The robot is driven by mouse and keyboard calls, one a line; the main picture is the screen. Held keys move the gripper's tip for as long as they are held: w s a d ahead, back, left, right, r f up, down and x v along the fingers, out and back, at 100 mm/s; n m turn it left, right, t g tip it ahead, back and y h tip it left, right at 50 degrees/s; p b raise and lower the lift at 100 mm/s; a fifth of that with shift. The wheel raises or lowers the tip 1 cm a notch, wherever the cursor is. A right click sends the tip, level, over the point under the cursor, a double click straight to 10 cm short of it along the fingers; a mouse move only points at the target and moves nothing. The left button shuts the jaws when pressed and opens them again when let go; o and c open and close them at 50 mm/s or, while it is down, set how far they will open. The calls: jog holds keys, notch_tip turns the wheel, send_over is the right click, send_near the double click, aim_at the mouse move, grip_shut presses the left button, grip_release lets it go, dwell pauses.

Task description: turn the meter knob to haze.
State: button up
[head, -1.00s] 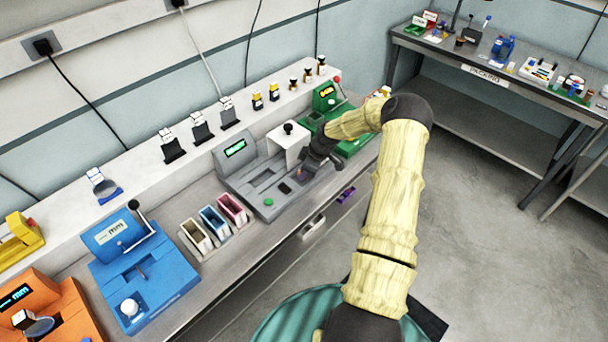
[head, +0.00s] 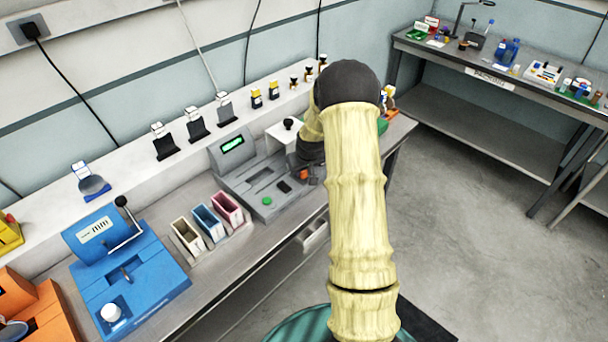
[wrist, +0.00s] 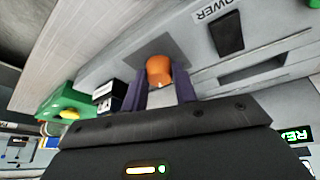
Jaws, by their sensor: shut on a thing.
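The grey meter (head: 240,170) stands on the bench with a lit green display (head: 233,144); the display's edge also shows in the wrist view (wrist: 298,138). Its small orange knob (wrist: 159,70) sits on a darker grey patch of the panel, and it shows in the head view as an orange spot (head: 304,174). My gripper (wrist: 160,88) has its two purple fingers on either side of the knob, shut on it. Any scale marks or the word haze are not readable. In the head view my arm and wrist hide the meter's right end.
A dark switch marked POWER (wrist: 226,33) is beside the knob. A green device (wrist: 62,104) stands beyond the meter. Pink, blue and beige bins (head: 207,222) and a blue machine (head: 130,265) stand left of the meter. The floor to the right is open.

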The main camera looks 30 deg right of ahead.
jog(key=shift+m+h+b, duration=0.4)
jog(key=shift+m+b, duration=0.15)
jog(key=shift+m, duration=0.55)
jog(key=o, duration=1)
jog(key=shift+a, duration=0.1)
jog(key=v, duration=0.5)
jog(key=b+v, duration=0.1)
jog(key=v, duration=0.5)
jog(key=b+v, duration=0.1)
jog(key=v, duration=0.5)
jog(key=shift+w+r, duration=0.2)
jog(key=shift+r, duration=0.1)
jog(key=s+a+f+n, duration=0.1)
jog(key=s+a+f, duration=0.1)
jog(key=s+a, duration=0.3)
jog(key=s+a+f+g+y, duration=0.1)
jog(key=s+a, duration=0.4)
jog(key=s, duration=0.4)
jog(key=s+a+f+n+g, duration=0.1)
jog(key=s+a+f, duration=0.1)
jog(key=s+a, duration=0.3)
jog(key=shift+s+f+n+y, duration=0.15)
jog(key=shift+s, duration=0.35)
jog(key=shift+s+f+n+y, duration=0.15)
jog(key=shift+s, duration=0.35)
